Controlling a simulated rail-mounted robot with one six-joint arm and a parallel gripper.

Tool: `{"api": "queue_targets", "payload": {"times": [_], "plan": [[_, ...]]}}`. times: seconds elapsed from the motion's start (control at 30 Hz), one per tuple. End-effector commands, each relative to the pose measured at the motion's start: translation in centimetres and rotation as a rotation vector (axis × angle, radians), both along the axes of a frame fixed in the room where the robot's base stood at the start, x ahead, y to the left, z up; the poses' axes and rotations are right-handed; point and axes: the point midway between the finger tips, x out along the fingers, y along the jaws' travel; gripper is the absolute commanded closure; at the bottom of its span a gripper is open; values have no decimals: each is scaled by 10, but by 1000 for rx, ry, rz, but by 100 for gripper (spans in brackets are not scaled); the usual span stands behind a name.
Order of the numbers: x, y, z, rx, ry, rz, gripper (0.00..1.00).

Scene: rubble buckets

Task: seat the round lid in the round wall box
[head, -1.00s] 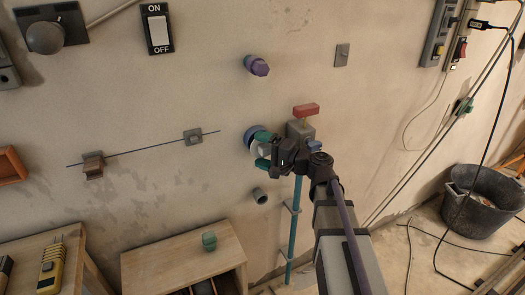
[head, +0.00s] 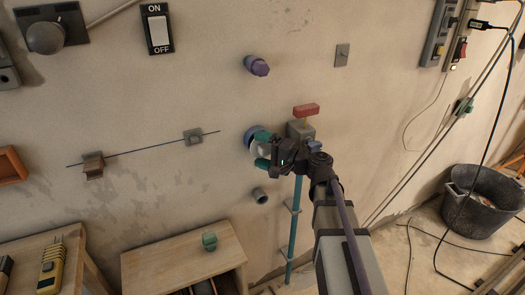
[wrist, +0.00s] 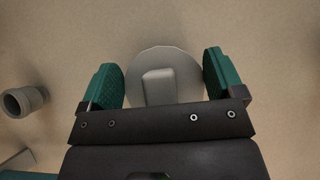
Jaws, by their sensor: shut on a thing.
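The round lid (wrist: 185,62) is a pale grey disc with a raised block on its face. In the wrist view it lies between the two green fingers of my gripper (wrist: 164,78), which is shut on it. The head view shows my gripper (head: 262,150) at the wall, with the pale lid (head: 259,148) between its fingertips. The round wall box (head: 248,137) shows as a blue rim just behind the lid, partly hidden by the lid and fingers. I cannot tell whether the lid is inside the rim or in front of it.
A grey valve box with a red handle (head: 306,110) stands close right of my gripper, above a teal pipe (head: 294,225). A purple knob (head: 257,65) is above and a grey pipe stub (head: 260,195) below. A wooden cabinet (head: 170,262) stands at lower left.

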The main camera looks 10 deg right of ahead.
Motion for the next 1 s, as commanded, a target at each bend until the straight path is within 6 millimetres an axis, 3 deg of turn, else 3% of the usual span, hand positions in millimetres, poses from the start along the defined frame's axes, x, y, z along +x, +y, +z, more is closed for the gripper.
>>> {"api": "queue_targets", "payload": {"times": [0.67, 0.97, 1.0], "plan": [[24, 5, 0, 0, 0, 0, 59], [22, 5, 0, 0, 0, 0, 59], [22, 5, 0, 0, 0, 0, 9]]}}
